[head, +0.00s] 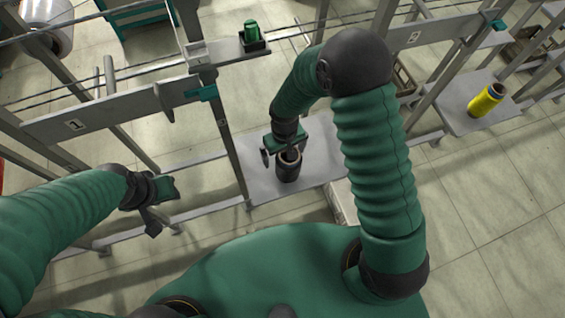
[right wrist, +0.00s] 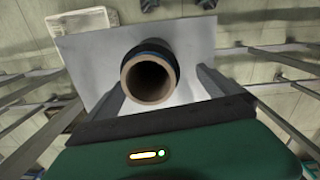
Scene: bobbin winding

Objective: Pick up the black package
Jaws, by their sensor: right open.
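The black package (head: 289,171) is a dark bobbin with a brown tube core, standing upright on a grey shelf plate (head: 262,184). In the right wrist view the black package (right wrist: 150,75) shows its open tube end toward the camera. My right gripper (head: 288,152) is above the package, pointing down at it. In the right wrist view its two fingers (right wrist: 158,88) are apart, one on each side of the package; I cannot tell whether they touch it. My left gripper (head: 152,212) hangs at the left, away from the package, and its jaw state is unclear.
A yellow bobbin (head: 486,100) lies on a plate at the right. A small green bobbin (head: 251,31) stands on the frame at the top. Grey rails and posts (head: 219,115) surround the shelf plate. A light box (head: 341,201) sits below the plate's right side.

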